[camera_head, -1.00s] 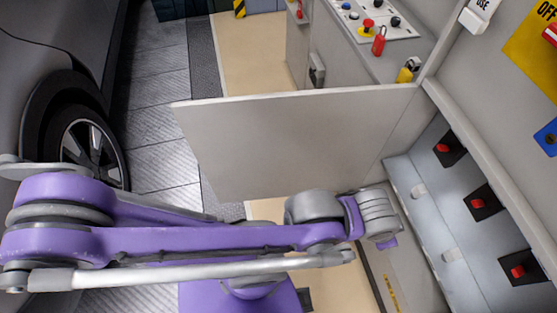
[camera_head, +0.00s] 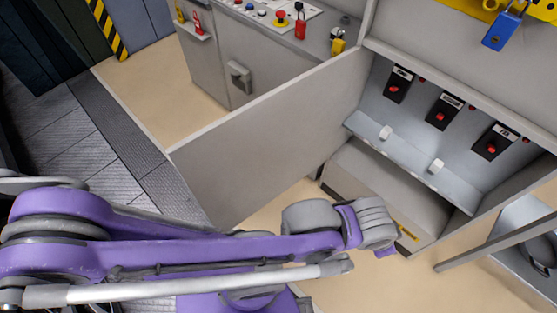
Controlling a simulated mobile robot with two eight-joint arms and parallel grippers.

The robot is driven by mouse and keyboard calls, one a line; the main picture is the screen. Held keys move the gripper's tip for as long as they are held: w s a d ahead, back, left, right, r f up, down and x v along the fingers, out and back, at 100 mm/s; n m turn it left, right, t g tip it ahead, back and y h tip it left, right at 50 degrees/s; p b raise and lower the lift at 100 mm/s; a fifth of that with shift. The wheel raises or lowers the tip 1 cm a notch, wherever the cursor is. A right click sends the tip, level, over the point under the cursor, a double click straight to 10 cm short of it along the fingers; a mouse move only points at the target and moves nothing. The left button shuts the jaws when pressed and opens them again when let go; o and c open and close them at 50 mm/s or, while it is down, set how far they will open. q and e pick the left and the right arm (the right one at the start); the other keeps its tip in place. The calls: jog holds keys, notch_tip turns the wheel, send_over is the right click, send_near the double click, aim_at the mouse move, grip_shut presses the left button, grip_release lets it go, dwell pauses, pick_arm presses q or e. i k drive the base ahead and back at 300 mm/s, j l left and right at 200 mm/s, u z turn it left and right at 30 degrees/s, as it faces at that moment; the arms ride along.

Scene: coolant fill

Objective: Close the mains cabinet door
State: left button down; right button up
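The mains cabinet door (camera_head: 265,140) is a plain light-grey panel. It stands wide open, swung out to the left from its hinge edge near the cabinet opening. The mains cabinet (camera_head: 405,150) is open, and several black switch blocks with red knobs show on its back wall. My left arm comes in from the left, below the door in the picture. Its wrist, with the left gripper (camera_head: 385,250), is in front of the cabinet's lower part. The fingers are mostly hidden behind the wrist, and I see no clear contact with the door. My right gripper is out of view.
A control console (camera_head: 255,50) with buttons and a red padlock (camera_head: 300,27) stands behind the door. A blue padlock (camera_head: 502,30) hangs at the top right. A grey bar (camera_head: 495,240) crosses the lower right. Beige floor (camera_head: 340,285) is clear below the cabinet.

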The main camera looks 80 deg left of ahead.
aim_at(236, 165)
jog(key=k+j+z, duration=0.1)
jog(key=k+z, duration=0.45)
jog(key=z, duration=0.2)
jog(key=k+z, duration=0.35)
jog(key=k+j+z, duration=0.1)
jog(key=k+z, duration=0.35)
jog(key=k+l+z, duration=0.1)
jog(key=k+z, duration=0.75)
jog(key=k, duration=0.6)
jog(key=k+u, duration=0.1)
jog(key=u, duration=1.55)
jog(key=l+u, duration=0.1)
jog(key=u, duration=0.35)
jog(key=l+u, duration=0.1)
jog(key=u, duration=0.35)
